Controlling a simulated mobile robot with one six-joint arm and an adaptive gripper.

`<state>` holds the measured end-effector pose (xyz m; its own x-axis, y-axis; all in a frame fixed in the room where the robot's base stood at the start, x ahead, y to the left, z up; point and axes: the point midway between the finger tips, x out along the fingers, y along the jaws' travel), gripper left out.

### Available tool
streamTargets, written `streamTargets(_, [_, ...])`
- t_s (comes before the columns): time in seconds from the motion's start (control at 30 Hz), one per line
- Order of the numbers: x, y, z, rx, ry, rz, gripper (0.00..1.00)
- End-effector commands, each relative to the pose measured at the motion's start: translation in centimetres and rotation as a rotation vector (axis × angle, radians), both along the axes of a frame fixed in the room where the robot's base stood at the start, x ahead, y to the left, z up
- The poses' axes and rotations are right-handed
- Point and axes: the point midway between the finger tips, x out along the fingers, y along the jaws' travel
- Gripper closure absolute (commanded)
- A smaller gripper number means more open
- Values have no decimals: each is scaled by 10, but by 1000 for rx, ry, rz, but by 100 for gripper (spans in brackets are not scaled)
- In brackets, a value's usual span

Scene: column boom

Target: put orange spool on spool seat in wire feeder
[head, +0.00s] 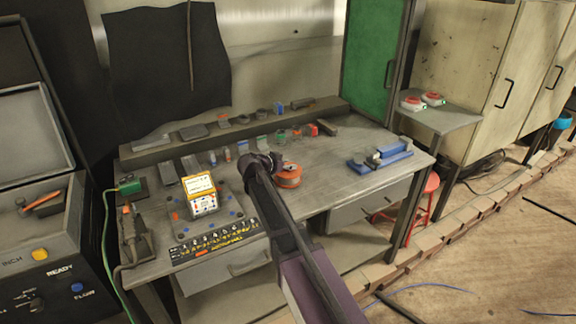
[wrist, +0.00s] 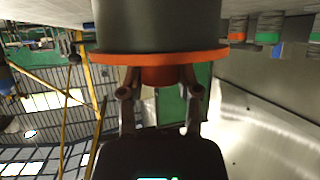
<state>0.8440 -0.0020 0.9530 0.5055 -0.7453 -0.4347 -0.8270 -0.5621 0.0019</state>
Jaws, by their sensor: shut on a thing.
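The orange spool (head: 289,176) is at the middle of the workbench, partly behind my gripper (head: 268,162). In the wrist view, the spool (wrist: 110,58) shows an orange flange, a dark grey wound body and an orange hub. My gripper (wrist: 159,80) is shut on that hub, one finger on each side. I cannot tell whether the spool touches the bench. A grey machine with an open lid, likely the wire feeder (head: 60,245), stands at the left edge, its panel marked INCH, READY and FLOW. I cannot make out a spool seat in it.
The workbench (head: 340,200) carries a white-and-orange box (head: 200,193), a blue vise-like block (head: 381,157) and several small parts along its back. A torch-like tool (head: 133,235) and a green cable (head: 104,240) lie between machine and box. A red stool (head: 424,200) stands at right.

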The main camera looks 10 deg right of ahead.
Motion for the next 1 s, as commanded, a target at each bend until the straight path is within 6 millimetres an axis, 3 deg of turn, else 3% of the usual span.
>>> streamTargets(0.53, [0, 0, -4, -3, -1, 0, 100])
streamTargets(0.57, [0, 0, -5, 0, 0, 0, 53])
streamTargets(0.67, [0, 0, -5, 0, 0, 0, 24])
streamTargets(1.0, [0, 0, -5, 0, 0, 0, 22])
